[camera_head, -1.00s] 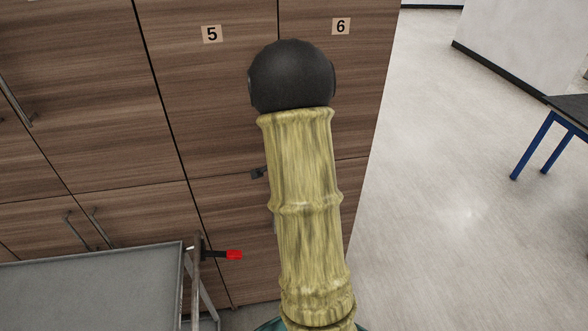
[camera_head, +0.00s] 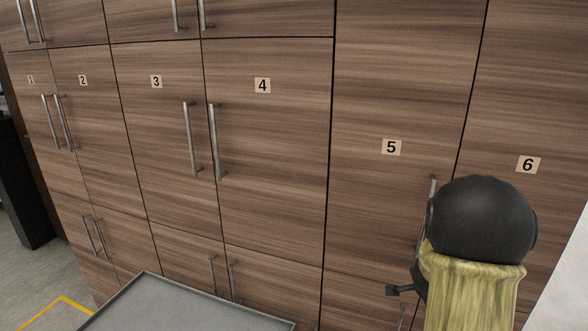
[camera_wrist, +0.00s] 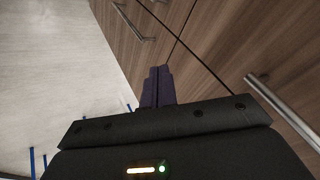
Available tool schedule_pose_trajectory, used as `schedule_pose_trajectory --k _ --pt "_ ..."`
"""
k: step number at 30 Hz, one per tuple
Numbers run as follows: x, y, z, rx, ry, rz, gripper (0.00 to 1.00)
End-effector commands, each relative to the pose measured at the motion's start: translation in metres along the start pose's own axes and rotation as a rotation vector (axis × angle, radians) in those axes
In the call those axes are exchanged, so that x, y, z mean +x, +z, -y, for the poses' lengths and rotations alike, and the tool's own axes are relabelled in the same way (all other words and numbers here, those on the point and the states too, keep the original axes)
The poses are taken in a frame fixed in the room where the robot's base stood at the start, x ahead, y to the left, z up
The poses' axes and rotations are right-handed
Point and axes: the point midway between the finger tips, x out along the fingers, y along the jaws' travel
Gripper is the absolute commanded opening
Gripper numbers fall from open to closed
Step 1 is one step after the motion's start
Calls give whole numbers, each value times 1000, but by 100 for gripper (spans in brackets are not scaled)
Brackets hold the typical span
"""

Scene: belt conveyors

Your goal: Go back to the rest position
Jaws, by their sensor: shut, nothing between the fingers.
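My gripper (camera_wrist: 157,88) shows in the wrist view, its two dark purple fingers together with nothing seen between them. It points along the wood-grain cabinet front, with cabinet doors on the right and pale floor on the left. The fingers look apart from the doors, but the exact gap is unclear. In the head view, my arm, with a black rounded joint and a yellowish sleeve, stands at the lower right in front of doors 5 and 6. My gripper cannot be made out there. A small dark piece beside the arm is unclear.
The wood-grain cabinet (camera_head: 270,150) fills the head view, its doors numbered 1 to 6 with metal bar handles. A grey-topped cart or table (camera_head: 190,308) stands at the bottom, close to the lower doors. Floor with a yellow line (camera_head: 45,308) shows at lower left.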

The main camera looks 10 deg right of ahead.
Motion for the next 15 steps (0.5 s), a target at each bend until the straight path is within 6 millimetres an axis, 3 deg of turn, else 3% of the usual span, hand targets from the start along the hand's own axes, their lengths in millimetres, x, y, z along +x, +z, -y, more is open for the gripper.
schedule_pose_trajectory --k 4,8,11,15 --pt "-17 49 7 -187 -56 100 0" --pt "-44 110 2 -453 -113 228 0" --pt "-67 154 -13 -672 -146 319 0" --pt "-98 202 -48 -987 -171 423 0"
